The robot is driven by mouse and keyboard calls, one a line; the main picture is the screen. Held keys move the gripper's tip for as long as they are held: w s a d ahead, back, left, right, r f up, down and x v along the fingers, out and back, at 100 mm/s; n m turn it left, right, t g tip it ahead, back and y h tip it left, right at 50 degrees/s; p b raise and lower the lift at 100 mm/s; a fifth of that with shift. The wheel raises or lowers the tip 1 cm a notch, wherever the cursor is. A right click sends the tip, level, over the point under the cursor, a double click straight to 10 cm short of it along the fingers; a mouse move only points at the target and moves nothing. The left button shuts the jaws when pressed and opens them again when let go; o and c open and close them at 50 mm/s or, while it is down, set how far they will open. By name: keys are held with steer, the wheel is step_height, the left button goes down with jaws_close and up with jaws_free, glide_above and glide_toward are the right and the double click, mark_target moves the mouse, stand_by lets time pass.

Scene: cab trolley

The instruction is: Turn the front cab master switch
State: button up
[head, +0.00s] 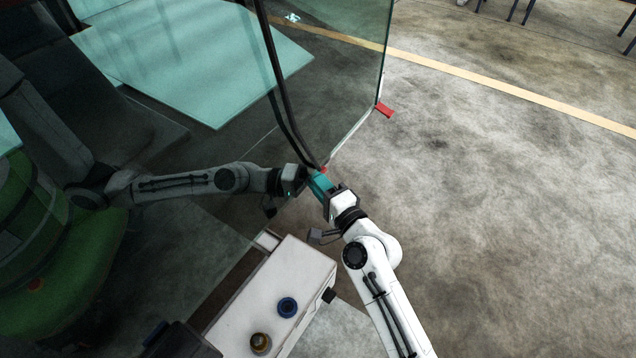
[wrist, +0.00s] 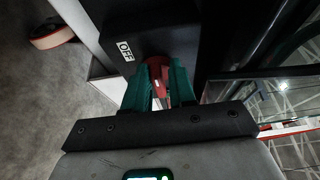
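The front cab master switch (wrist: 157,73) is a red handle on a dark box (wrist: 150,32) with a white OFF label (wrist: 125,50), seen in the wrist view. My gripper (wrist: 161,84) has its two teal fingers on either side of the red handle, closed up against it, and the handle fills the narrow gap between them. The handle's inner end is partly hidden by the fingers.
The glass panel (head: 340,70) stands beside the gripper and mirrors my arm. A white box (head: 275,290) with a blue knob (head: 287,307) and a brass-coloured knob (head: 260,342) is below left. A red corner piece (head: 384,110) sits at the panel's foot. Floor to the right is clear.

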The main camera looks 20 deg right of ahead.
steer(key=shift+w+a+f, duration=0.15)
steer(key=shift+a+f, duration=0.05)
steer(key=shift+f, duration=0.1)
steer(key=shift+d, duration=0.1)
steer(key=v, duration=1.1)
steer(key=shift+w+r, duration=0.1)
stand_by(0.5)
